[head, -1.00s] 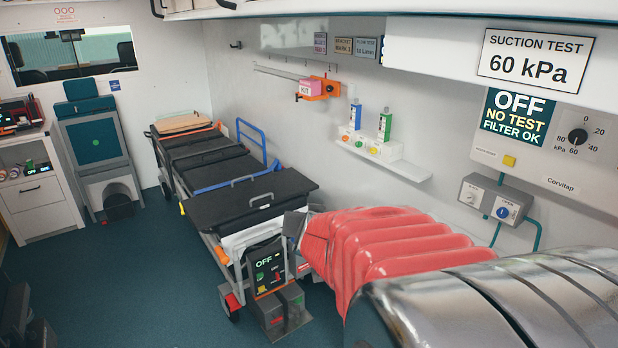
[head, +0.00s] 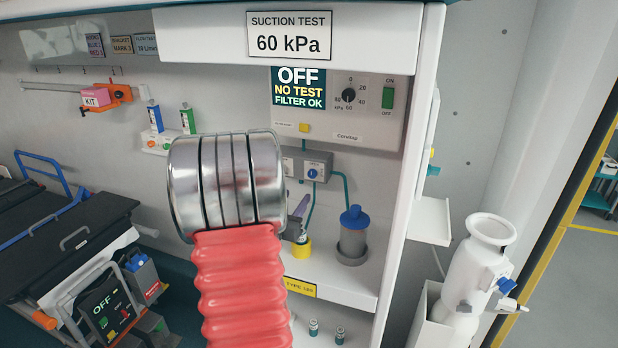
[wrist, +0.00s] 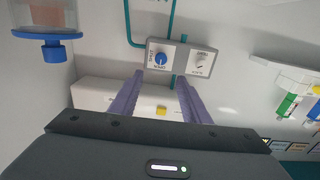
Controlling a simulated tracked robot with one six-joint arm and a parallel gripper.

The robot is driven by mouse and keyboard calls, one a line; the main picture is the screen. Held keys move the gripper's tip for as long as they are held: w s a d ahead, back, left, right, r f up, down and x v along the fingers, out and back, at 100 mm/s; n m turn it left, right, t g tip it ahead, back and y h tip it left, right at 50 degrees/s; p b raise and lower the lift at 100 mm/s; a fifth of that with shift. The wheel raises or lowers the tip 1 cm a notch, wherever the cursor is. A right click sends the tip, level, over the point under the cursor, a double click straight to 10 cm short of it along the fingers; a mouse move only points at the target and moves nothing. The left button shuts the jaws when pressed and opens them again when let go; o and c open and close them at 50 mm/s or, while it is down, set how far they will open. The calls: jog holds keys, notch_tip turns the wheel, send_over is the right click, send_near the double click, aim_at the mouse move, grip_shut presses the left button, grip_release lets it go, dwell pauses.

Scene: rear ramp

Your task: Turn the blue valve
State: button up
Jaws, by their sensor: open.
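A round blue valve (head: 312,174) sits on a grey wall box (head: 321,160) below the suction panel, with teal pipes at the box. In the wrist view the blue valve (wrist: 160,60) is on the left half of the box, beside a white knob (wrist: 200,60). My gripper (wrist: 161,80) is open, its two purple fingers apart and pointing at the box, with the blue valve just beyond and between the tips. Nothing is between the fingers.
A canister with a blue lid (head: 354,232) stands on the shelf below the box. A yellow button (head: 304,127) is on the panel above. A white upright vessel (head: 476,268) with a blue knob stands at the right. A stretcher (head: 75,235) is at the left.

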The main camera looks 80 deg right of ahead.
aim_at(312, 174)
dwell(0.3)
jog(key=d, duration=0.9)
jog(key=s+d, duration=0.1)
jog(key=d, duration=0.3)
jog(key=shift+d, duration=0.35)
jog(key=shift+c, duration=0.5)
jog(key=c, duration=0.9)
jog(key=shift+s+d, duration=0.1)
jog(key=shift+d, duration=0.15)
jog(key=shift+a, duration=0.2)
jog(key=shift+c, duration=0.2)
